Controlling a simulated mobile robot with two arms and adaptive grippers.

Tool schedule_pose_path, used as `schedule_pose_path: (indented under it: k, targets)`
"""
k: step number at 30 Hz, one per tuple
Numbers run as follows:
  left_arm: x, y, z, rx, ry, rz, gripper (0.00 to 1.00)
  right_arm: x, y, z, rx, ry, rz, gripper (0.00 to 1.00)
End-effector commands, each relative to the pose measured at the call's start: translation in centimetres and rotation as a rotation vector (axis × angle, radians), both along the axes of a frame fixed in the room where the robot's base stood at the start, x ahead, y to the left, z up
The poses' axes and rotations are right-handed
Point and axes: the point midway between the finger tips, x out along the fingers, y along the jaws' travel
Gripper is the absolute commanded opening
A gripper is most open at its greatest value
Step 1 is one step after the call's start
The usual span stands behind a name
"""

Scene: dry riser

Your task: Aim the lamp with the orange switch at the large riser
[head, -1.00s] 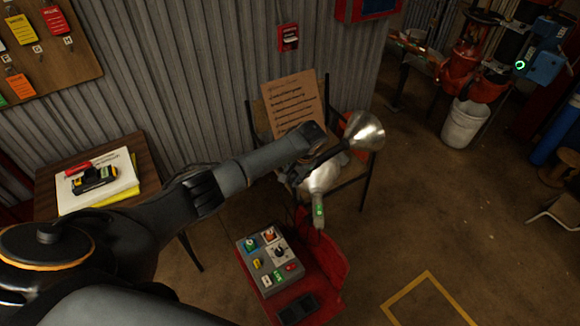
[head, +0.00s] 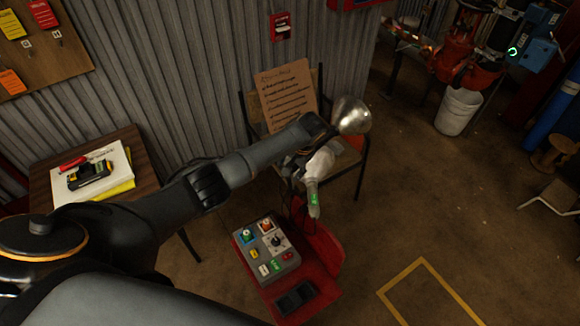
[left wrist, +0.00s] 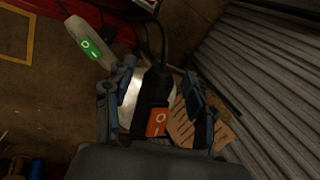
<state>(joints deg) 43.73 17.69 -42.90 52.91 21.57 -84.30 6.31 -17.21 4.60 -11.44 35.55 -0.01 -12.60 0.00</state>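The lamp with the orange switch (left wrist: 158,122) lies between my left gripper's fingers (left wrist: 158,82) in the left wrist view, its dark handle with visible gaps on both sides. Its silver shade (head: 352,114) shows beyond the gripper (head: 318,128) in the head view, above the seat of a chair. My left gripper looks open around the handle. A second lamp with a green switch (head: 314,197) hangs just below; it also shows in the left wrist view (left wrist: 91,47). I cannot identify the large riser with certainty. My right gripper is not in view.
A grey control box (head: 265,250) sits on a red surface below the lamps. A chair (head: 358,165) with a written board (head: 286,95) stands by the corrugated wall. Red equipment (head: 470,45) and a white bucket (head: 458,110) are at the back right.

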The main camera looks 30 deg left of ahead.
Motion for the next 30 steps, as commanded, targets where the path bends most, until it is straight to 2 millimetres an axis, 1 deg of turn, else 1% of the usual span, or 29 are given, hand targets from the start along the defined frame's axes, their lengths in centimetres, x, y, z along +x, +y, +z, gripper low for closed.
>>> schedule_pose_path:
  k: [7, 11, 14, 21, 24, 27, 30]
  targets:
    - [0.1, 0.0, 0.1, 0.000, -0.002, -0.001, 0.57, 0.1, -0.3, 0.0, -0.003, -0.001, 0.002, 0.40]
    - [0.1, -0.2, 0.8, -0.001, -0.004, -0.001, 0.57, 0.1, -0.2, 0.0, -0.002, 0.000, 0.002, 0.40]
    - [0.0, -0.7, 2.3, -0.001, -0.005, -0.003, 0.57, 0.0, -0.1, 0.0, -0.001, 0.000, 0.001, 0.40]
    - [-0.4, -2.3, 7.2, -0.001, -0.005, -0.003, 0.57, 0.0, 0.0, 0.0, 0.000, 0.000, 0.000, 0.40]
    - [-0.6, -2.8, 8.9, -0.001, -0.004, -0.002, 0.57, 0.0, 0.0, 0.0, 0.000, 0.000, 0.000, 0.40]
    - [-0.7, -3.2, 10.3, -0.001, -0.002, -0.002, 0.57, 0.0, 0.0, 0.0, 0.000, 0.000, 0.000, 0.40]
    - [-0.8, -3.5, 11.1, 0.000, -0.002, -0.002, 0.57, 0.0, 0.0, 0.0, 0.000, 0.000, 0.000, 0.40]
